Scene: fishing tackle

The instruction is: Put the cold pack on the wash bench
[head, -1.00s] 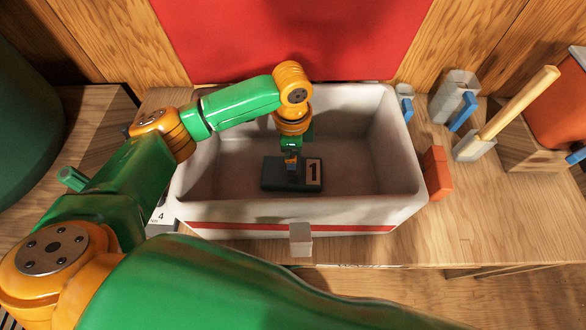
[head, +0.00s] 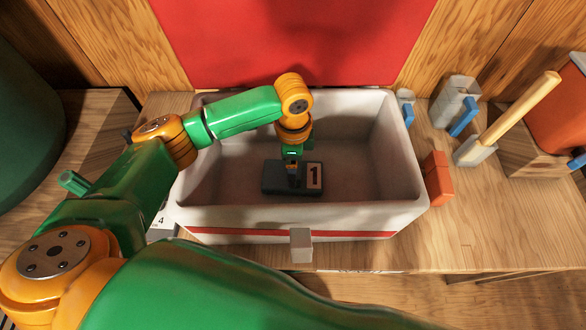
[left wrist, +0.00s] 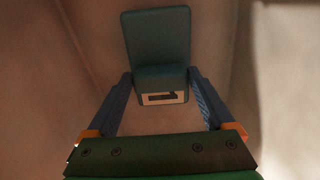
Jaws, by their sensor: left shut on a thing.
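In the left wrist view the cold pack (left wrist: 157,40) looks teal, with a raised part between the blue fingers. My left gripper (head: 293,178) reaches down into the box and is shut on the cold pack (left wrist: 160,90). I cannot tell whether the pack is clear of the floor. My right gripper is not in view. I cannot tell which surface is the wash bench.
The box has high walls and a grey latch (head: 301,245) in front. It stands on a wooden bench (head: 470,235). To its right are a red-orange block (head: 437,178), a grey holder (head: 455,100) and a wooden-handled tool (head: 515,110).

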